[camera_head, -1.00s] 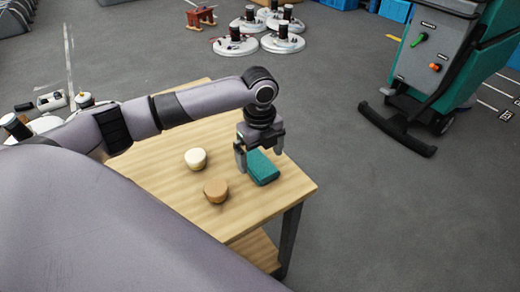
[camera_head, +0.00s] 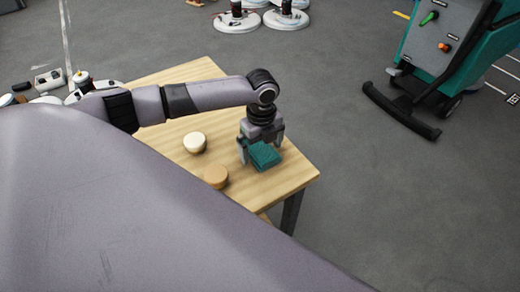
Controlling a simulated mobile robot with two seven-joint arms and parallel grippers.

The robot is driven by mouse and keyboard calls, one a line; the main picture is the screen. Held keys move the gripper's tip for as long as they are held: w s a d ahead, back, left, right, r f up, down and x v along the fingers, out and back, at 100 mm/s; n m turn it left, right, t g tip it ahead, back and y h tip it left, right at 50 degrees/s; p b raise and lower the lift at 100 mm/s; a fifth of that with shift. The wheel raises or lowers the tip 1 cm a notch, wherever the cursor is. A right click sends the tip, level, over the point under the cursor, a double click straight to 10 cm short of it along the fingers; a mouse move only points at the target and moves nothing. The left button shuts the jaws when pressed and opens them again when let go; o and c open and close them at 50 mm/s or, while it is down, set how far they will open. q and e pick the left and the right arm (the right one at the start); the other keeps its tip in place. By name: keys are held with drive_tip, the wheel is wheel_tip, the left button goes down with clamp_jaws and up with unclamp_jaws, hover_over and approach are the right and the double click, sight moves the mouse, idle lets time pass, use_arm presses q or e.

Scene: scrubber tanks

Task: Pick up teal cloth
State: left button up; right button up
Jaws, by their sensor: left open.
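The teal cloth (camera_head: 264,156) lies as a folded block near the right corner of the wooden table (camera_head: 215,200). My left gripper (camera_head: 262,154) points down over the cloth, with its fingers open. One finger shows to the left of the cloth and the other at its upper right. I cannot tell whether the fingers touch it. The gripper hides the cloth's far edge. My right gripper is not in view.
A cream bowl-shaped object (camera_head: 195,143) and a tan one (camera_head: 216,176) stand on the table, left of the cloth. A teal scrubber machine (camera_head: 445,50) stands on the floor at right. Grey floor between is clear. White round pads (camera_head: 237,22) lie at the back.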

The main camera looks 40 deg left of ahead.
sight(262, 149)
use_arm(q)
drive_tip(key=c, duration=1.1)
drive_tip(key=shift+o, duration=0.2)
drive_tip(key=shift+r, duration=0.2)
wheel_tip(262, 149, up, 20)
drive_tip(key=shift+p, duration=0.35)
drive_tip(key=shift+f, duration=0.1)
drive_tip(key=shift+o, duration=1)
drive_tip(key=shift+f, duration=0.1)
drive_tip(key=shift+c, duration=0.5)
